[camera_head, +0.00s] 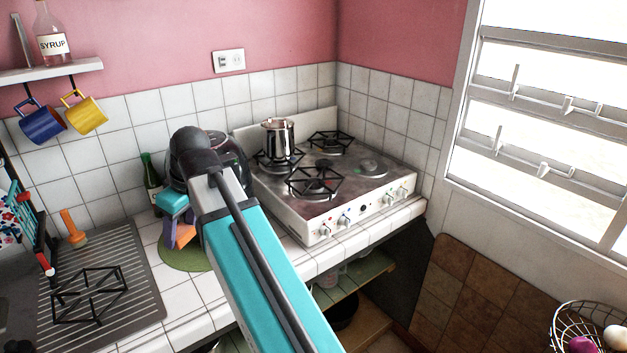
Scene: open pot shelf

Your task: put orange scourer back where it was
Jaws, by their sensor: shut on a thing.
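My gripper (178,238) points down over the counter left of the stove, with its upper part partly behind my own arm. It is shut on the orange scourer (186,235), a small orange piece showing between and beside the purple-blue fingers. The scourer is above or at the round green mat (188,262); I cannot tell whether it touches it. Another orange item with an upright handle (74,230) stands on the ribbed grey drainboard (130,275) at the left.
A dark green bottle (151,178) stands behind the gripper. The stove (330,205) with a metal pot (278,138) is to the right. A black wire stand (92,293) lies on the drainboard. Mugs (40,124) hang under the wall shelf. White tiles between drainboard and mat are clear.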

